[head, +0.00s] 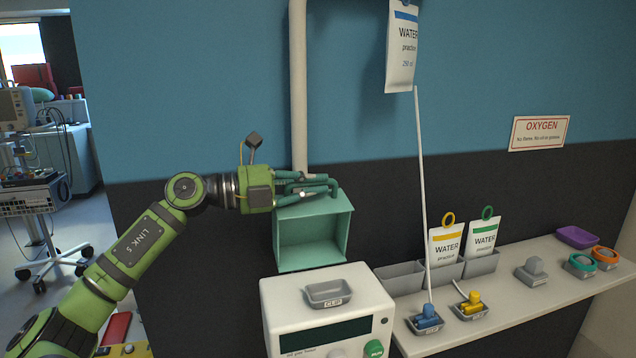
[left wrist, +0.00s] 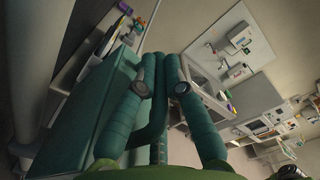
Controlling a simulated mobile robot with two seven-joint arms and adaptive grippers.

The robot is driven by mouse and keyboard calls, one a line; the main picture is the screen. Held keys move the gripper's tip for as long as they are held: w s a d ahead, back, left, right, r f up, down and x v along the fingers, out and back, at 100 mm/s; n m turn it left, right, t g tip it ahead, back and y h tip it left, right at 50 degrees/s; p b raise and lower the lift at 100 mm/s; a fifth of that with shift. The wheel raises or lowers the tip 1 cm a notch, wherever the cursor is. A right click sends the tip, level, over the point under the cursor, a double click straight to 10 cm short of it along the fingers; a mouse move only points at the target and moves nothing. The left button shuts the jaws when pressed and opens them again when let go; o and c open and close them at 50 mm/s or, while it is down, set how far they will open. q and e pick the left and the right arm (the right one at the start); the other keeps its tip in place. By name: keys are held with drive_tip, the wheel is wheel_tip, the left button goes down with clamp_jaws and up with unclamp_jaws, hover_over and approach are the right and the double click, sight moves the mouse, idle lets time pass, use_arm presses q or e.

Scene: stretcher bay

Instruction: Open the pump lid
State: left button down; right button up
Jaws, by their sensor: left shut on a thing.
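The pump (head: 375,300) is a white box with a dark display and a green RUN button, low in the middle of the head view. Its teal lid (head: 312,236) stands raised at the back of the pump, with its hollow inner side facing me. My left gripper (head: 318,188) is at the lid's top edge, shut on the teal lid handle, which the fingers mostly hide. In the left wrist view the lid (left wrist: 98,125) lies left of the two fingers (left wrist: 163,88). My right gripper is not in view.
A grey clip tray (head: 330,293) sits on the pump top. At right, a shelf (head: 500,310) carries blue and yellow clips, water pouches in grey holders and coloured rings. A water bag (head: 402,50) hangs above with a white line. A pipe (head: 299,90) runs down the wall.

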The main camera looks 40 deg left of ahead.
use_arm(q)
drive_tip(key=shift+w+a+n, duration=0.3)
drive_tip(key=shift+a, duration=0.1)
drive_tip(key=c, duration=1.3)
unclamp_jaws()
drive_tip(key=shift+s+a+f, duration=0.15)
drive_tip(key=shift+s+a, duration=0.3)
drive_tip(key=shift+s, duration=0.05)
drive_tip(key=v, duration=1)
drive_tip(key=shift+s+a, duration=0.1)
drive_tip(key=shift+s, duration=0.2)
